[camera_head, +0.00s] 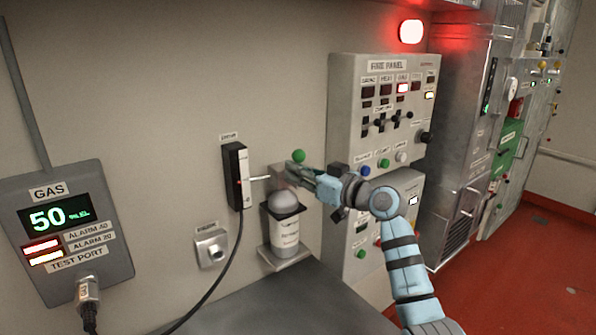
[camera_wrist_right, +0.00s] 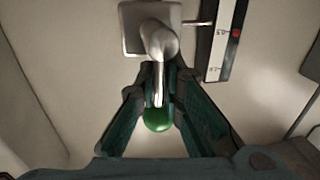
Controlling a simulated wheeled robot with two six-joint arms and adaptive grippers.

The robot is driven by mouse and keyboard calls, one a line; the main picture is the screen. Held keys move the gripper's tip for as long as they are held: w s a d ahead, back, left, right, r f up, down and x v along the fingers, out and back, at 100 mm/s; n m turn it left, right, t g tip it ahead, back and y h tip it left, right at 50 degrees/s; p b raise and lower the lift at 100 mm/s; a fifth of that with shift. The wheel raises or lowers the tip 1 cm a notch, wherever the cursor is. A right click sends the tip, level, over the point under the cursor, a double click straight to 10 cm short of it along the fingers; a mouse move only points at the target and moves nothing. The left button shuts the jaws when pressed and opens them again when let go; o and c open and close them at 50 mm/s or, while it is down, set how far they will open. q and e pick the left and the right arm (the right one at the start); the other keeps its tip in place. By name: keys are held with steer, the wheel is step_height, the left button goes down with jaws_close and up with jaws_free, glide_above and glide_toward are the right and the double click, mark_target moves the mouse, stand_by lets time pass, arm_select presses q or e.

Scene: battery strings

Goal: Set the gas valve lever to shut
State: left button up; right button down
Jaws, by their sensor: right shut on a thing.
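A metal lever (camera_wrist_right: 158,88) with a round green knob (camera_wrist_right: 156,119) hangs from a grey valve body on a square plate (camera_wrist_right: 135,30) in the right wrist view. In the head view the green knob (camera_head: 299,156) shows just above my right gripper (camera_head: 293,172), which hides most of the lever and plate. My right gripper's fingers close from both sides on the lever's stem, with the knob between the finger links in the wrist view. My left gripper is not in view.
A black gauge box (camera_head: 236,175) with a cable is left of the valve. A bottle in a bracket (camera_head: 284,228) sits below my right gripper. The fire panel (camera_head: 375,120) stands to the right. A gas display (camera_head: 65,235) reading 50 is at left.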

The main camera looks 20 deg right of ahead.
steer(key=shift+d+m, duration=0.1)
steer(key=shift+m, duration=0.2)
steer(key=shift+w+d+f+m+t+h+p, duration=0.2)
steer(key=shift+d+f+m+t+h, duration=0.35)
steer(key=shift+m, duration=2.75)
steer(key=shift+w+d+f+m+t+h+p, duration=0.25)
steer(key=shift+d+f+m+t, duration=0.4)
steer(key=shift+m, duration=2.65)
steer(key=shift+w+d+f+m+t+h+p, duration=0.3)
steer(key=shift+m+t, duration=0.5)
steer(key=shift+m, duration=2.5)
steer(key=shift+s+f, duration=0.1)
steer(key=c, duration=1.8)
jaws_free()
steer(key=shift+o, duration=0.5)
steer(key=shift+d+f, duration=0.1)
